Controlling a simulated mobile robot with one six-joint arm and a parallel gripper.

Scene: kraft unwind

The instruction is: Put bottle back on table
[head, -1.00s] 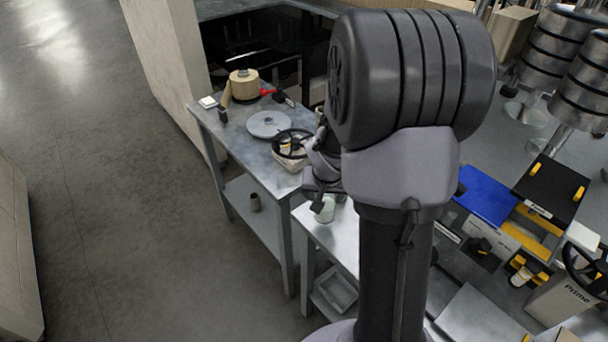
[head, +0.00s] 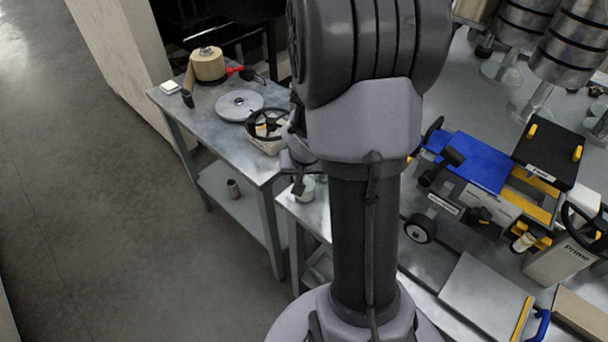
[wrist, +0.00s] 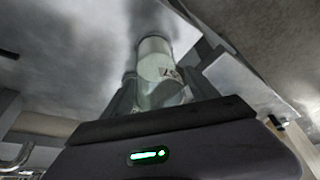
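The bottle (wrist: 155,65) is pale, whitish-green and partly see-through, with dark print on its side. In the wrist view it sits between the two fingers of my gripper (wrist: 166,98), which appear to be closed against its sides. In the head view the bottle (head: 308,188) shows beside my gripper (head: 299,182), over the near-left corner of the low metal table (head: 308,215). My arm hides part of both. I cannot tell whether the bottle's base touches the tabletop.
A taller metal table (head: 195,123) behind holds a kraft roll (head: 208,64), a grey disc (head: 239,104) and a black handwheel (head: 268,122). A blue-topped machine (head: 470,160) stands to the right. The floor (head: 90,215) at left is clear.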

